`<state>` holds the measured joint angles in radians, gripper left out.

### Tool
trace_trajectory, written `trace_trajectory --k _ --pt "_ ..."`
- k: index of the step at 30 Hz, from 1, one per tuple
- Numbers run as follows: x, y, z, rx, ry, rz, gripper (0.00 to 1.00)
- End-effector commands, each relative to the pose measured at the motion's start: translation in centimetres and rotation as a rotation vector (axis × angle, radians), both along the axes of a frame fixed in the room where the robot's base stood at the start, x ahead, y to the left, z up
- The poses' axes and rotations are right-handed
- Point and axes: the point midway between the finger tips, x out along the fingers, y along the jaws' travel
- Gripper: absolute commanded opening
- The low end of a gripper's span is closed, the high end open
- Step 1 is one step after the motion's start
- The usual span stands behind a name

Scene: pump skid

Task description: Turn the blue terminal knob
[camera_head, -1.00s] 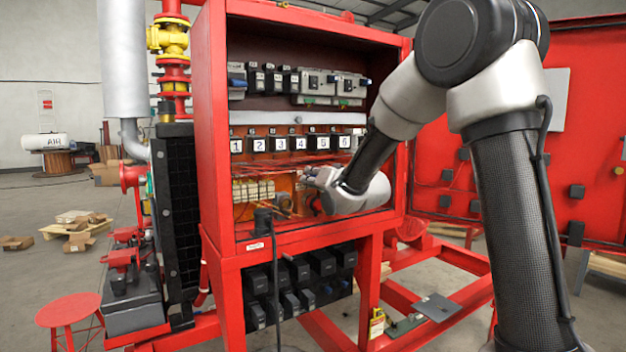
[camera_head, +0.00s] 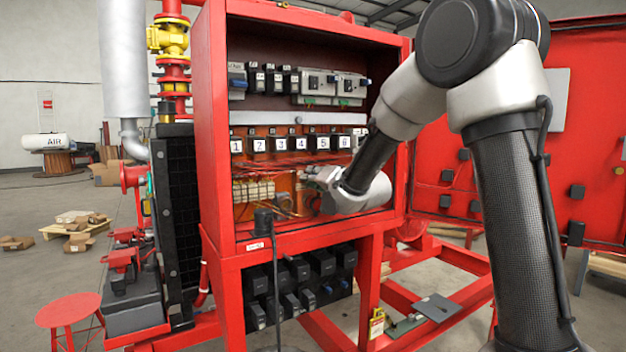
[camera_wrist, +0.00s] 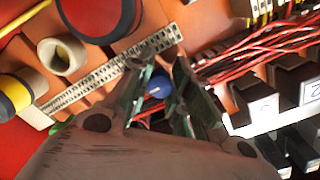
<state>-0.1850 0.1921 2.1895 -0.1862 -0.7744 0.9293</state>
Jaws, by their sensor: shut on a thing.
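The blue terminal knob (camera_wrist: 158,86) shows in the wrist view as a small round blue cap between the fingers of my gripper (camera_wrist: 160,80). The fingers are closed in on both sides of it. The fingers hide part of the knob, and its turn angle cannot be read. In the head view my gripper (camera_head: 325,180) is inside the red cabinet (camera_head: 214,130), below the row of numbered blocks. The knob is not visible in the head view.
Red wires (camera_wrist: 255,50) and a slotted pale strip (camera_wrist: 100,75) run close to my fingers in the wrist view. Numbered black blocks (camera_head: 278,144) sit above my wrist. Beige terminal blocks (camera_head: 253,190) are to its left. The red cabinet frame surrounds the arm's end.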

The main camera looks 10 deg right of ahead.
Motion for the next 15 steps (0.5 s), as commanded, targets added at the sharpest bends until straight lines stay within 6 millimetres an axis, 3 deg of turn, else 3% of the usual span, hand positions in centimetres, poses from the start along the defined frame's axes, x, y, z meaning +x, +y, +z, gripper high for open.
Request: trace_trajectory --k 1,4,15 --pt "-0.04 -0.03 -0.26 -0.001 0.006 -0.001 0.25" --pt "-0.03 -0.02 -0.21 -0.001 0.005 -0.001 0.43" --pt "-0.39 -0.14 -0.02 0.0 0.001 0.0 0.43"
